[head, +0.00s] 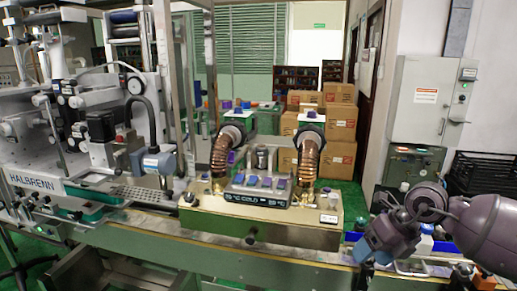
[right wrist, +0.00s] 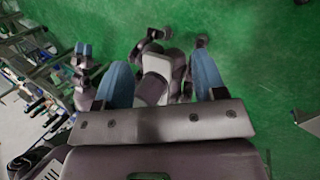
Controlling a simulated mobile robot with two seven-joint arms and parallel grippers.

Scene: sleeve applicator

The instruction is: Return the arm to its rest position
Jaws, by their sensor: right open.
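My right arm comes in from the right edge of the head view, and its gripper (head: 366,268) hangs low at the lower right, beside the right end of the sleeve applicator bench. In the right wrist view its two blue fingers (right wrist: 163,80) stand wide apart with nothing held between them. The fingers point over green floor and parts of my own body. The left gripper is outside the head view. A small blue piece (right wrist: 82,49) on a dark arm in the right wrist view looks like it, but its jaws cannot be made out.
The sleeve applicator (head: 262,202), with two bronze ribbed hoses and a display, stands mid-bench. A HALBRENN machine (head: 85,150) fills the left. Cardboard boxes (head: 340,120) are stacked behind. A grey cabinet (head: 425,100) and a black crate (head: 483,175) are at right. Green floor (right wrist: 250,60) lies open.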

